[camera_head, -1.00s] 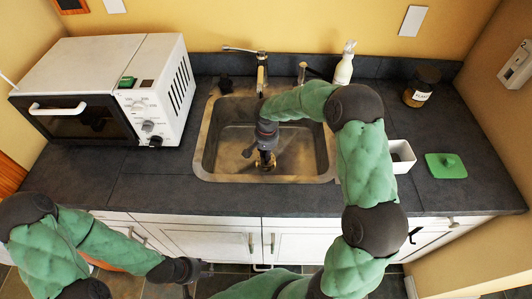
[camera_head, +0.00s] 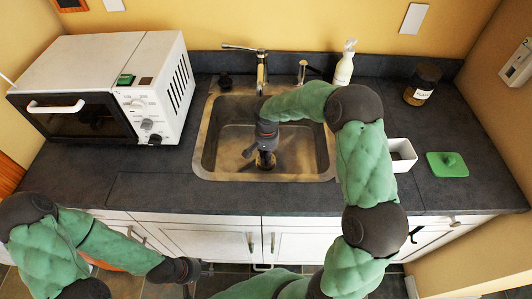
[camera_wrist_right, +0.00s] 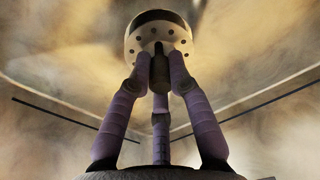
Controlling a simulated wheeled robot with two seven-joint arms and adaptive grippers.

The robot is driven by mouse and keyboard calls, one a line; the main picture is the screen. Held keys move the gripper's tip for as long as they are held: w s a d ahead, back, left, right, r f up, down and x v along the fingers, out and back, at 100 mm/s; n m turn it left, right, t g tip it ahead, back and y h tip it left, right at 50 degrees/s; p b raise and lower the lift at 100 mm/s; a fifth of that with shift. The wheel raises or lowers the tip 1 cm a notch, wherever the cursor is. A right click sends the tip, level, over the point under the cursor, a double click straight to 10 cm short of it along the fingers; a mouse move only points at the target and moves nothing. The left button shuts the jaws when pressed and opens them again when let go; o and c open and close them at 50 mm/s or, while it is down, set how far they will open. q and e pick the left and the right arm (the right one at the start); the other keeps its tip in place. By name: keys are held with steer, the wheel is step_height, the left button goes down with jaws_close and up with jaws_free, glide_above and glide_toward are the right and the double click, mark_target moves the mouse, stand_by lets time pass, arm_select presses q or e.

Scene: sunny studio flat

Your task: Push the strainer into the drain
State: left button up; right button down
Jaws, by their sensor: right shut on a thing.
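The strainer (camera_wrist_right: 158,34) is a round metal cup with holes around its side, seen in the right wrist view. My right gripper (camera_wrist_right: 160,85) has its fingers shut on the strainer's small stem. In the head view my right gripper (camera_head: 266,158) points down inside the sink, low near its floor. The metal sink (camera_head: 203,163) is set in the dark counter. The drain is hidden behind the gripper and strainer, so I cannot tell whether the strainer touches it. My left gripper (camera_head: 196,272) is low in front of the cabinets, away from the sink; its fingers are unclear.
A tap (camera_head: 261,68) stands behind the sink, with a white bottle (camera_head: 345,65) to its right. A white microwave (camera_head: 150,75) is left. A white container (camera_head: 404,162), a green lid-like item (camera_head: 447,165) and a jar (camera_head: 421,85) are right. The front-left counter is clear.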

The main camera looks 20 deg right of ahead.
steer(key=shift+f+b, duration=0.9)
steer(key=shift+f, duration=0.25)
stand_by(2.0)
steer(key=shift+s+f, duration=0.15)
steer(key=shift+f, duration=0.05)
stand_by(0.8)
steer(key=c, duration=1.1)
jaws_free()
steer(key=o, duration=0.5)
steer(key=shift+r, duration=0.1)
steer(key=shift+r, duration=0.1)
steer(key=shift+r+p, duration=2.15)
steer(key=shift+r, duration=1.3)
